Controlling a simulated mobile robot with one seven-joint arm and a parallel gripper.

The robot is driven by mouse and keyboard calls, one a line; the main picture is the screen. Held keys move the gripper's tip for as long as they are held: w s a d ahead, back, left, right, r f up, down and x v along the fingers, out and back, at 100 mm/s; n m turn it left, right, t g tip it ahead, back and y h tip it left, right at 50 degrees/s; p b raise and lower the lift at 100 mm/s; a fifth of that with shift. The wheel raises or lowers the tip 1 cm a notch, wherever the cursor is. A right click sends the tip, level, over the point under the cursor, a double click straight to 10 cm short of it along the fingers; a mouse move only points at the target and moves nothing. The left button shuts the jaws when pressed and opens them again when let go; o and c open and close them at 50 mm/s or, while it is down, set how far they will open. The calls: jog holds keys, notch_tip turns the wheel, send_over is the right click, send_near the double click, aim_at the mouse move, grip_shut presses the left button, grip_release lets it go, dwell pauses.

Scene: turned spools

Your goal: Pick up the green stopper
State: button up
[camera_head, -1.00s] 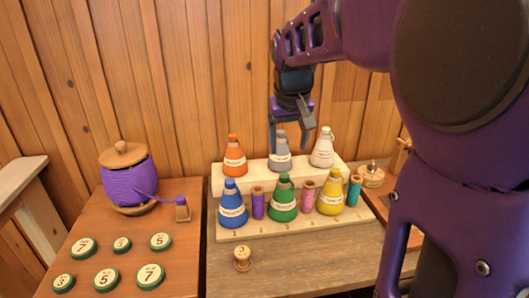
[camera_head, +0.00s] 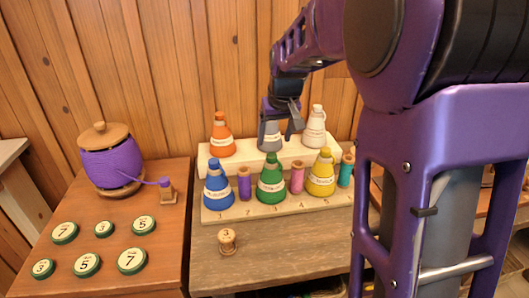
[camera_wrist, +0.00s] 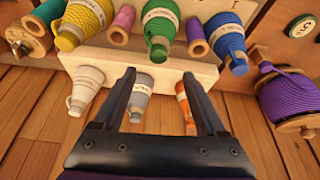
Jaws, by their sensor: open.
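The green stopper (camera_head: 271,157) is the small green top of the green cone-shaped spool (camera_head: 272,186), which stands upright in the middle of the front row on the stepped rack. In the wrist view the green spool (camera_wrist: 162,17) is at the top middle, its stopper end (camera_wrist: 158,52) pointing down the picture. My gripper (camera_head: 284,122) is open and empty, above and behind the green stopper, near the grey cone (camera_head: 270,140) in the back row. In the wrist view the grey cone (camera_wrist: 140,98) shows between my fingers (camera_wrist: 160,80). Nothing hides the stopper.
Orange (camera_head: 221,136) and white (camera_head: 314,128) cones flank the grey one. Blue (camera_head: 217,184) and yellow (camera_head: 321,175) cones flank the green one, with purple (camera_head: 244,184) and pink (camera_head: 297,178) thread spools between. A wooden peg (camera_head: 227,241) stands in front. The wooden wall is close behind.

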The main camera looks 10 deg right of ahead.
aim_at(272, 155)
jog(key=b+x, duration=0.1)
jog(key=x, duration=0.6)
jog(key=shift+w+d+f, duration=0.15)
jog(key=shift+f, duration=0.2)
grip_shut()
